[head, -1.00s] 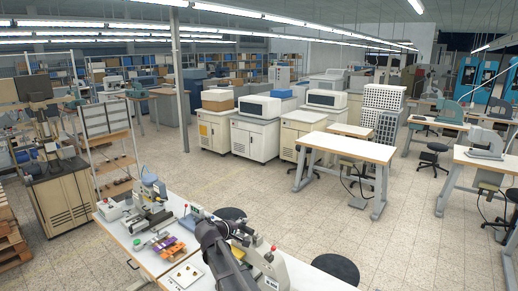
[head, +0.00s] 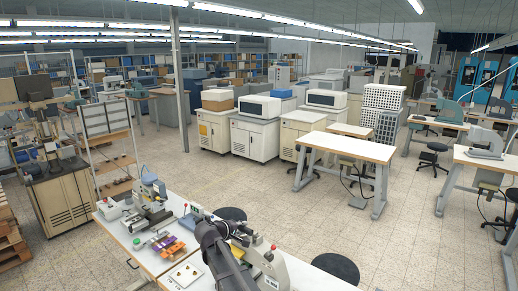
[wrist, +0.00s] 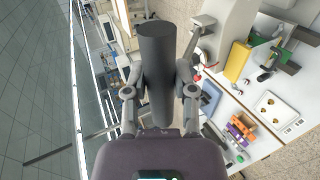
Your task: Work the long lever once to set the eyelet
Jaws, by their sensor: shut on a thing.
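In the wrist view my gripper (wrist: 158,92) is shut on a thick dark grey cylinder, which looks like the grip of the long lever (wrist: 157,65). One finger presses each side of it, and the grip stands lengthwise between them. A pale press body (wrist: 225,35) is just to the right of the grip. In the head view the pale press (head: 272,270) is at the bottom centre, partly behind my dark arm. My gripper and the lever cannot be made out there. The eyelet and the press's die are not clearly visible.
A white tray with small brass-coloured parts (wrist: 268,106) lies on the bench, with purple and orange pieces (wrist: 240,128) nearby. A yellow block (wrist: 237,62) is beside the press. Another bench machine (head: 152,200) stands at left. Black stools (head: 336,267) are behind the bench.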

